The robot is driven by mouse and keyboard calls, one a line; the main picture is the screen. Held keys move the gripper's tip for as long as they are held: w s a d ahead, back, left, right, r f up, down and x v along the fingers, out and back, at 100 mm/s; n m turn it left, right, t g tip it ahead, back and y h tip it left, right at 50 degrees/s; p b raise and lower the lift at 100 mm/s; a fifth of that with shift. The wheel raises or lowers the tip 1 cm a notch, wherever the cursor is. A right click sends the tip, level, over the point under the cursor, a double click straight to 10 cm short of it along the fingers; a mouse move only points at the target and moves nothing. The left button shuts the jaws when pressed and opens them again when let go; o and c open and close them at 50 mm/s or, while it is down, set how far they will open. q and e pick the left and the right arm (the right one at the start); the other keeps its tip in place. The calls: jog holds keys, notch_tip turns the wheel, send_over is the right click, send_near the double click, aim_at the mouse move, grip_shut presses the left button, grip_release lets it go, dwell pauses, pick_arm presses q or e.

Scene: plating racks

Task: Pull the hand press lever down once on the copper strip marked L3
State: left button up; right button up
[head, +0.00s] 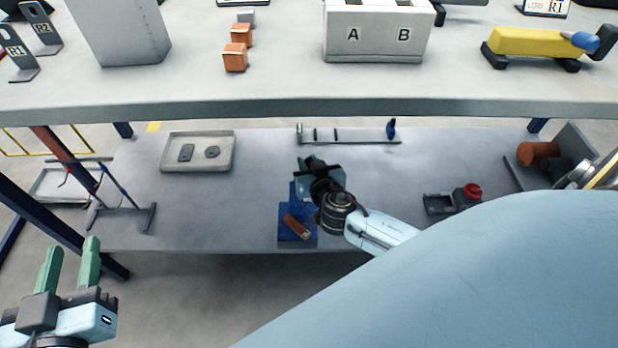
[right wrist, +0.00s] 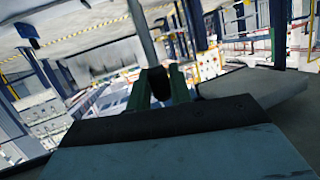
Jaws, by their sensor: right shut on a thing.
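The blue hand press (head: 285,236) stands on the lower shelf, partly hidden behind my right wrist. A copper strip (head: 297,227) lies tilted on its base; I cannot read a marking on it. My right gripper (head: 312,162) is above the press. In the right wrist view its green fingers (right wrist: 160,88) are shut on the dark grip of the lever (right wrist: 144,35), whose grey rod runs upward in the picture. My left gripper (head: 68,245) is open and empty at the lower left, away from the press.
On the lower shelf are a tray (head: 228,166) with two small dark parts, a pegged rail (head: 345,141), a device with a red button (head: 472,190) and a thin stand (head: 123,218). The upper worktop (head: 280,95) overhangs the back.

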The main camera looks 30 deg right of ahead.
jog(key=shift+o, duration=0.2)
jog(key=shift+s+a+f+b, duration=0.1)
jog(key=shift+s+a+b, duration=0.1)
jog(key=shift+s+a, duration=0.35)
jog(key=shift+s+a+f+b, duration=0.1)
jog(key=shift+s+a+b, duration=0.15)
jog(key=shift+s, duration=0.5)
jog(key=shift+s+a+f+b, duration=0.3)
jog(key=shift+s+a+b, duration=0.05)
jog(key=shift+s, duration=0.2)
jog(key=shift+s+a+f+b, duration=0.25)
jog(key=shift+s+a+b, duration=0.1)
jog(key=shift+s, duration=0.2)
jog(key=shift+s+a, duration=0.15)
jog(key=shift+s+a+f+b, duration=0.35)
jog(key=shift+s+a+b, duration=0.05)
jog(key=shift+s+b, duration=0.2)
jog(key=shift+s+a+f+b, duration=0.35)
jog(key=shift+s+b, duration=0.2)
